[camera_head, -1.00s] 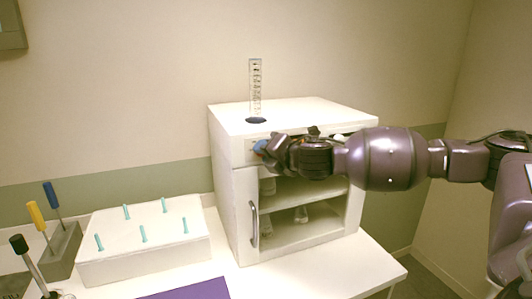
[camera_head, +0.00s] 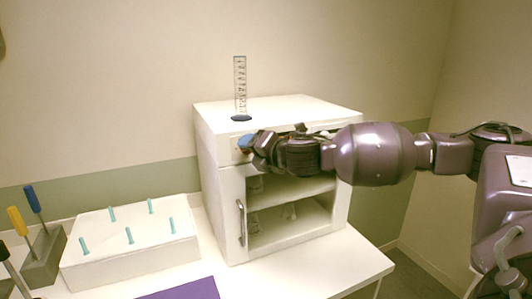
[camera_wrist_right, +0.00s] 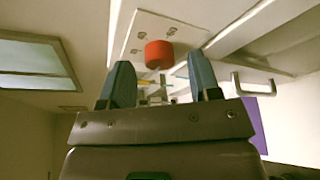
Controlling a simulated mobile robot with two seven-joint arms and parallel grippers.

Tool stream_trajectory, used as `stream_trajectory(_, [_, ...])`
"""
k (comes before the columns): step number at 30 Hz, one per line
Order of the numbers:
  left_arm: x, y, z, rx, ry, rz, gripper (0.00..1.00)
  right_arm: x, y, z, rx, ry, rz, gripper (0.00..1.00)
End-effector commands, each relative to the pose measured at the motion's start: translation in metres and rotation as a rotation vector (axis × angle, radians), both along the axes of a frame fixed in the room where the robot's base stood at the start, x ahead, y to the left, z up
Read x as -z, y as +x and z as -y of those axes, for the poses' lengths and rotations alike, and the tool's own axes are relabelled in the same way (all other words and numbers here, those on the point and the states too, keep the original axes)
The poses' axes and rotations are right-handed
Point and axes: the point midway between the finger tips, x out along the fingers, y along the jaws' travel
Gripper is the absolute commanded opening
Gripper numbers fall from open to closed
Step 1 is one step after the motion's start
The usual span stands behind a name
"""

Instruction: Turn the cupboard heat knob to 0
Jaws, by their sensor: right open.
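The white cupboard (camera_head: 225,212) stands on the table with its glass-fronted lower part facing me. The red heat knob (camera_wrist_right: 158,54) shows in the right wrist view on a pale panel with small marks around it; I cannot read its setting. In the head view the knob is hidden by my right gripper (camera_head: 250,143), which is at the upper front of the cupboard. In the wrist view the right gripper's blue-grey fingers (camera_wrist_right: 160,76) are apart, with the knob ahead of the gap between them. I cannot tell whether they touch it. My left gripper is not in view.
A measuring cylinder (camera_head: 240,87) stands on the cupboard top. The door handle (camera_head: 241,222) is below the gripper. A white block with teal pegs (camera_head: 130,262), a rack of screwdrivers (camera_head: 45,262) and a purple mat (camera_head: 188,289) are to the left.

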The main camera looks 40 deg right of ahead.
Motion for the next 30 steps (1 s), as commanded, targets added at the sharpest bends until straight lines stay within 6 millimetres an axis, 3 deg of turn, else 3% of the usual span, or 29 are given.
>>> stream_trajectory(18, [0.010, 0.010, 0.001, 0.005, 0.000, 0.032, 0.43, -0.014, -0.077, 0.008, 0.001, -0.006, -0.003, 0.57])
stream_trajectory(30, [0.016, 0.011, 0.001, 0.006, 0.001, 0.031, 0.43, -0.021, -0.098, 0.009, -0.001, -0.003, -0.001, 0.57])
